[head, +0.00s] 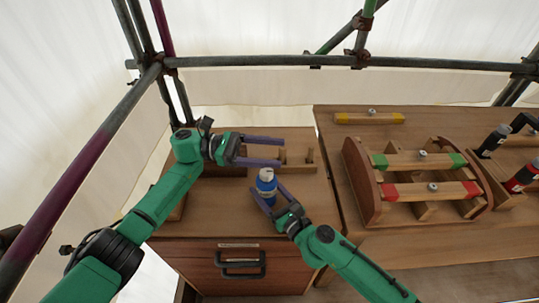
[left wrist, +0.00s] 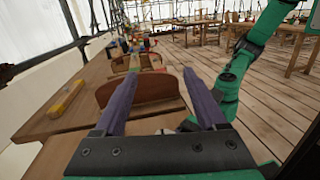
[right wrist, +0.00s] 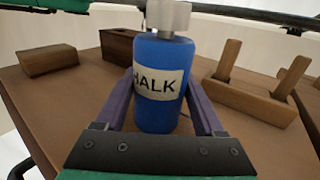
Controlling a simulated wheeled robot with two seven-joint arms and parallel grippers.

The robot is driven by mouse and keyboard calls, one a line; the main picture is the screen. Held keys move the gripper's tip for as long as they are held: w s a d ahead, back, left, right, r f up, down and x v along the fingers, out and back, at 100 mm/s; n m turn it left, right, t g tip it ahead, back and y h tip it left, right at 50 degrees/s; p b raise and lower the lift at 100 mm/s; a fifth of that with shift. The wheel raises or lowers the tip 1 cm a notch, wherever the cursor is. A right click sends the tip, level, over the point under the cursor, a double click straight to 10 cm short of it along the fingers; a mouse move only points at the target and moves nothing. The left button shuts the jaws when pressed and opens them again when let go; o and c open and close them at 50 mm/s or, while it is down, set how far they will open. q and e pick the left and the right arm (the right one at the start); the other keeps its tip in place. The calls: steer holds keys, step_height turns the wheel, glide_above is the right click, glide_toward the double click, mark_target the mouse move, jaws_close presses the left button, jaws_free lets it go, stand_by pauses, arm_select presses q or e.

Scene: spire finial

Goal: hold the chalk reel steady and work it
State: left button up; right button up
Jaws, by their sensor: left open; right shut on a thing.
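The chalk reel is a blue bottle-shaped body with a pale cap (head: 266,185), upright over the left bench. The right wrist view shows its white label reading CHALK (right wrist: 157,84) and a grey metal top. My right gripper (head: 262,197) is shut on the reel, one finger on each side of the body. I cannot tell whether its base touches the bench. My left gripper (head: 281,152) is open and empty, above and behind the reel, its fingers pointing right. In the left wrist view, nothing is between its fingertips (left wrist: 160,78).
A wooden block with two upright posts (right wrist: 258,92) stands behind the reel, with other wooden blocks (right wrist: 50,60) to the left. The right bench holds a curved wooden rack (head: 361,183) with green-ended and red-ended bars, a yellow-ended bar (head: 369,118) and bottles. A drawer (head: 241,270) is below.

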mark_target(271, 170)
arm_select(q)
steer(key=s+a+f+n+t+y, duration=0.65)
steer(key=f+n+t, duration=0.4)
steer(key=t, duration=0.65)
steer(key=shift+n, duration=0.65)
steer(key=x, duration=0.4)
steer(key=r+x, duration=0.1)
steer(key=x, duration=0.7)
steer(key=shift+r, duration=0.4)
steer(key=shift+a, duration=0.1)
jaws_close()
